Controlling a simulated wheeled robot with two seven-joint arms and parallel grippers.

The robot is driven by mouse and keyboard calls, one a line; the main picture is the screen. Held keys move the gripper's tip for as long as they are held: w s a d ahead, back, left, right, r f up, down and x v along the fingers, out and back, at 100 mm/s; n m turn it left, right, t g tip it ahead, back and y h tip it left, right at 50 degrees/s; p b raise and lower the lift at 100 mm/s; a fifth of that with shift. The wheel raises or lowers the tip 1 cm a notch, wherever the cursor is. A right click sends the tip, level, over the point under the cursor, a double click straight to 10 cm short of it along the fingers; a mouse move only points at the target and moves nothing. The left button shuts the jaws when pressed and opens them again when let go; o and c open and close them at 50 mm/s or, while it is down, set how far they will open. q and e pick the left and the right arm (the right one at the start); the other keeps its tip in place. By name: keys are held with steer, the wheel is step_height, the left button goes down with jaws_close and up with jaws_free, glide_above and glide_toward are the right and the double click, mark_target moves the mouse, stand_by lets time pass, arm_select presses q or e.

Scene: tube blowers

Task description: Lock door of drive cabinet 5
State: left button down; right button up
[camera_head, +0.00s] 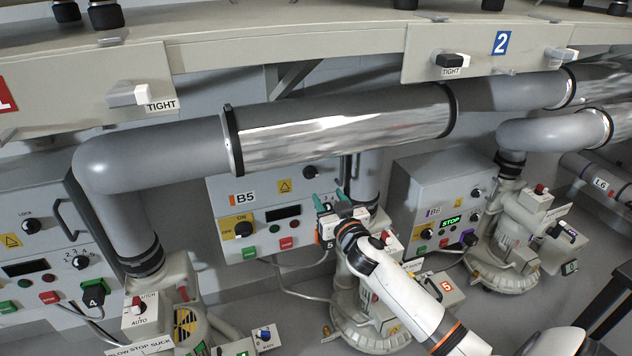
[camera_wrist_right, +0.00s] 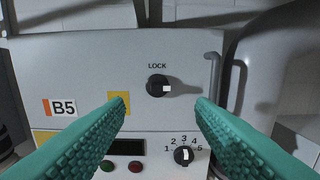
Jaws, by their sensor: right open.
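Drive cabinet 5 (camera_head: 220,192), a grey box marked B5, stands in the middle of the head view; its front also fills the wrist view (camera_wrist_right: 85,75). Its round black LOCK knob (camera_wrist_right: 157,86) has a white mark on its right side; the knob also shows in the head view (camera_head: 309,172). A dark door handle (camera_wrist_right: 213,85) is right of the knob. My right gripper (camera_head: 327,200) is in front of the cabinet's right part. Its green fingers (camera_wrist_right: 160,104) are open and empty, apart on either side below the knob. My left gripper is out of view.
A selector knob (camera_wrist_right: 184,155) marked 1 to 5 is below the lock. A vertical pipe (camera_head: 368,172) stands close right of the cabinet, and a large pipe (camera_head: 340,125) crosses above. Cabinet B6 (camera_head: 415,185) stands farther right.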

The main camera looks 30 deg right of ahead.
mark_target(314, 175)
steer(key=b+x, duration=0.1)
steer(key=x, duration=0.8)
steer(key=shift+w, duration=0.5)
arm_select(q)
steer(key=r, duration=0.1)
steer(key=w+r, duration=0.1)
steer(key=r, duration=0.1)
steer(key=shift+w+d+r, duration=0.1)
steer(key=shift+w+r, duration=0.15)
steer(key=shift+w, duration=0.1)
arm_select(e)
steer(key=c, duration=1)
